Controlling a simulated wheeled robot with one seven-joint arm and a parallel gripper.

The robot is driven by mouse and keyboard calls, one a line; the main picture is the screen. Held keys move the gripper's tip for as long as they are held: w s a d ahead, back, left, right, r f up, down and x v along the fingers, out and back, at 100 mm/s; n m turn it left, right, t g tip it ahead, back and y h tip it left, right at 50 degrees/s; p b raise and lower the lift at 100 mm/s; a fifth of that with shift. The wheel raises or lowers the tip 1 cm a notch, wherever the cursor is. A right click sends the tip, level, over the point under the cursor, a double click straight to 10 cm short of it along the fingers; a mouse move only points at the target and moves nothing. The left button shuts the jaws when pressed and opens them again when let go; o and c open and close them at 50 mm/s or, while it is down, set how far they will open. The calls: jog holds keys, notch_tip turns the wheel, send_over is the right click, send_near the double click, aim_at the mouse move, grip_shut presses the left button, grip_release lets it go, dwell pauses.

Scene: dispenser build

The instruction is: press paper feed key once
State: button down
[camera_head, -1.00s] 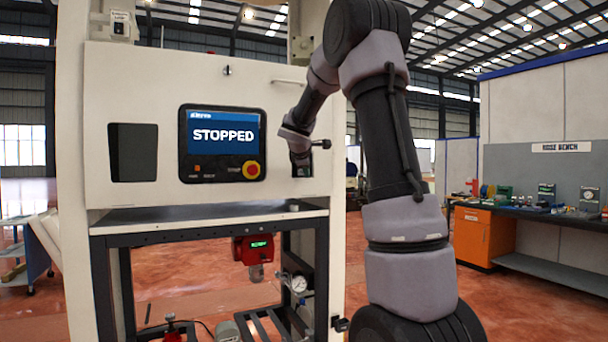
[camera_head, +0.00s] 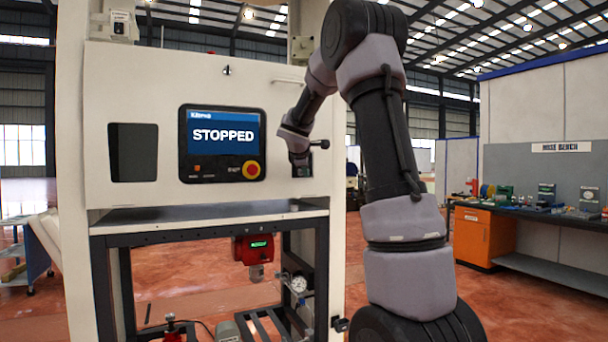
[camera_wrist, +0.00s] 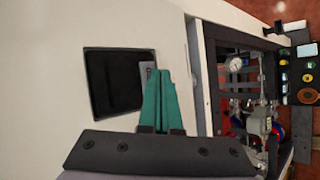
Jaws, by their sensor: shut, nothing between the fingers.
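The white machine (camera_head: 240,90) stands ahead, with a screen (camera_head: 223,133) reading "STOPPED" on its front panel. My gripper (camera_head: 299,160) is at the right part of that panel, in front of a small dark opening partly hidden by my wrist. In the wrist view, my gripper's green fingers (camera_wrist: 158,75) are together and empty. Their tips are beside a dark rectangular opening (camera_wrist: 112,82) and overlap a small grey plate (camera_wrist: 148,72) at its edge. I cannot make out a paper feed key or any label on it, nor tell whether the fingertips touch the plate.
A shelf (camera_head: 200,213) juts out below the panel. Below it are a red unit (camera_head: 257,247) and a gauge (camera_head: 298,284). A hose bench (camera_head: 540,215) stands far right.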

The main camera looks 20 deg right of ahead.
jog(key=shift+w, duration=0.4)
dwell(0.6)
jog(key=shift+s, duration=0.85)
jog(key=shift+s+d, duration=0.1)
jog(key=shift+s, duration=2.4)
jog(key=shift+s, duration=0.1)
jog(key=s+a+f+m+g+y, duration=0.1)
jog(key=s+a+m, duration=0.4)
jog(key=s, duration=0.6)
jog(key=s+a+f+m+g+y, duration=0.1)
jog(key=s+a+m+y, duration=0.3)
jog(key=s, duration=0.8)
jog(key=s+a+f+m+y, duration=0.3)
jog(key=s+a+m, duration=0.5)
jog(key=s, duration=0.3)
jog(key=shift+s+a+f+g, duration=0.2)
jog(key=shift+s+g, duration=0.1)
jog(key=shift+g, duration=0.1)
